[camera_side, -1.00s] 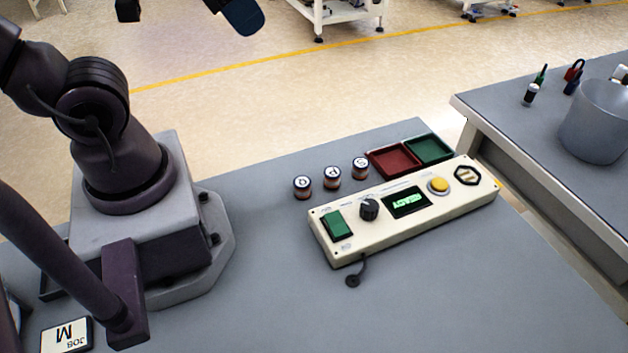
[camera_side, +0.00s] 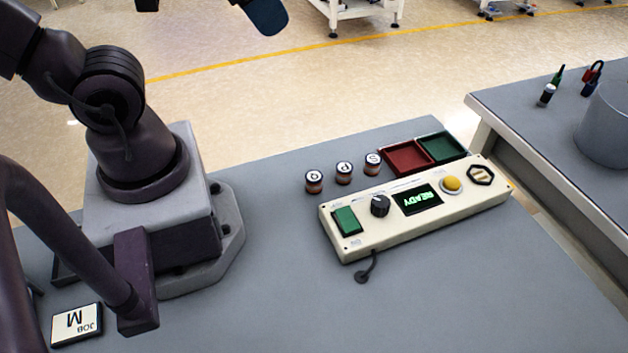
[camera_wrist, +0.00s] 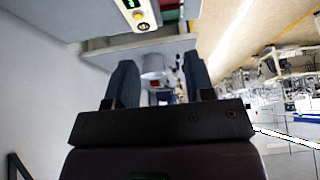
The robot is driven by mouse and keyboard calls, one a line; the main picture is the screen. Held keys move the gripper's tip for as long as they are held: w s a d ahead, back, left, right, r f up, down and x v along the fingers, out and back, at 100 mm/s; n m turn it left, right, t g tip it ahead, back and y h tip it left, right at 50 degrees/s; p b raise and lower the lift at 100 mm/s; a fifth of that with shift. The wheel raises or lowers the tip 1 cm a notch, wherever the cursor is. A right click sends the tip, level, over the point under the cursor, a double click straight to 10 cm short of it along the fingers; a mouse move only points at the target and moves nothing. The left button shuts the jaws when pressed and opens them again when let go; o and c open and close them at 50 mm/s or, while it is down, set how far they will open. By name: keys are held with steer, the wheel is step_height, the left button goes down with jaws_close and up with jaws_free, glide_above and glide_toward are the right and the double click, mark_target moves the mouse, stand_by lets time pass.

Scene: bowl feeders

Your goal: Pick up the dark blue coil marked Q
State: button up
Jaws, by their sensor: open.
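The coil marked Q (camera_side: 314,182) stands upright on the grey table in the side view, leftmost in a row of three. It has a white top with a black letter and a dark rim; its side looks brownish, and its blue is hard to make out. The coils marked P (camera_side: 344,172) and S (camera_side: 373,163) stand to its right, apart from it. My gripper (camera_wrist: 160,85) is open in the wrist view, with two blue-grey fingers apart and nothing between them. No coil is clear in that view. In the side view the gripper is mostly out of frame, high above the table.
A cream control box (camera_side: 417,207) with a READY display lies in front of the coils. A red tray (camera_side: 405,158) and a green tray (camera_side: 441,147) sit to their right. A job card (camera_side: 77,325) lies at front left. A second table (camera_side: 530,105) holds a grey bowl (camera_side: 607,130).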

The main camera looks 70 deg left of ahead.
steer(key=n+g, duration=0.6)
steer(key=n, duration=1.5)
glide_above(314, 176)
step_height(314, 176, down, 22)
steer(key=f, duration=0.6)
steer(key=shift+s+a+f, duration=0.15)
steer(key=shift+s+a, duration=0.1)
steer(key=shift+w+d+f, duration=0.1)
steer(key=shift+w+f, duration=0.05)
steer(key=shift+f, duration=1.4)
steer(key=shift+w+d+f, duration=0.1)
steer(key=shift+f, duration=1.45)
